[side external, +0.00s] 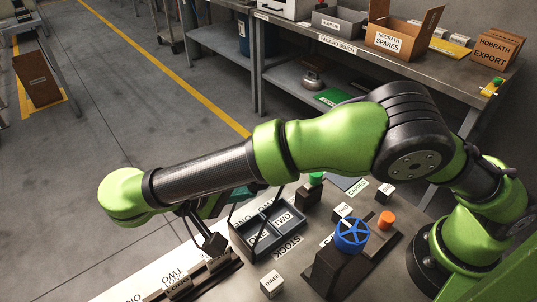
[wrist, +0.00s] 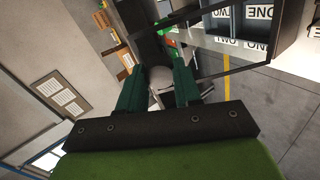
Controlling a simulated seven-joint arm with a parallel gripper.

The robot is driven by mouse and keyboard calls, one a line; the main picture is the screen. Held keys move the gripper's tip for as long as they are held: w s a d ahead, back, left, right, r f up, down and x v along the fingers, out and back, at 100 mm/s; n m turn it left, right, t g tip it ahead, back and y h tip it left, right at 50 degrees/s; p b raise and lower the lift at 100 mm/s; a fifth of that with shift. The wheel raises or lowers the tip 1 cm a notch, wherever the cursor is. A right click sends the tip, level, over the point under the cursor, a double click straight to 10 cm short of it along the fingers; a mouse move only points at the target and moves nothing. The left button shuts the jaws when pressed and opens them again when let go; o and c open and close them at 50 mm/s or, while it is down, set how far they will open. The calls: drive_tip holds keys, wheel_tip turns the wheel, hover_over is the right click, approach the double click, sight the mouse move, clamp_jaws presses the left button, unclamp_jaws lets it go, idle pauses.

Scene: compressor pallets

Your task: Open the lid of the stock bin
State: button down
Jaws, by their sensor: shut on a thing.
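The stock bin (side external: 264,254) is a dark grey, divided box on the bench, with a STOCK label at its near side. Its compartments show from above, with ONE and TWO labels visible. It also shows at the upper right of the wrist view (wrist: 288,36). The lid looks like a thin dark frame (wrist: 232,71), raised and tilted away from the bin. My gripper (wrist: 157,78), with dark green fingers, is shut at the lid's outer side. In the side view my gripper (side external: 246,194) is partly behind my arm. The exact grip on the lid is hidden.
A blue valve wheel (side external: 352,235) on a dark block and an orange knob (side external: 387,220) stand right of the bin. A cube marked THREE (side external: 271,284) lies in front. A labelled rack (side external: 190,277) runs along the front left. The packing bench (side external: 336,43) stands behind.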

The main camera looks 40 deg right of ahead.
drive_tip(key=c, duration=0.8)
unclamp_jaws()
drive_tip(key=shift+r, duration=0.25)
drive_tip(key=shift+o, duration=1.4)
drive_tip(key=r, duration=0.3)
drive_tip(key=shift+s+d+r, duration=0.15)
drive_tip(key=shift+d, duration=0.05)
drive_tip(key=s+d, duration=0.3)
drive_tip(key=s, duration=0.1)
drive_tip(key=s+d, duration=0.3)
drive_tip(key=s, duration=0.1)
drive_tip(key=s+d+r, duration=0.1)
drive_tip(key=s+d, duration=0.3)
drive_tip(key=shift+r, duration=0.1)
drive_tip(key=shift+c, duration=1.3)
drive_tip(key=shift+w, duration=0.1)
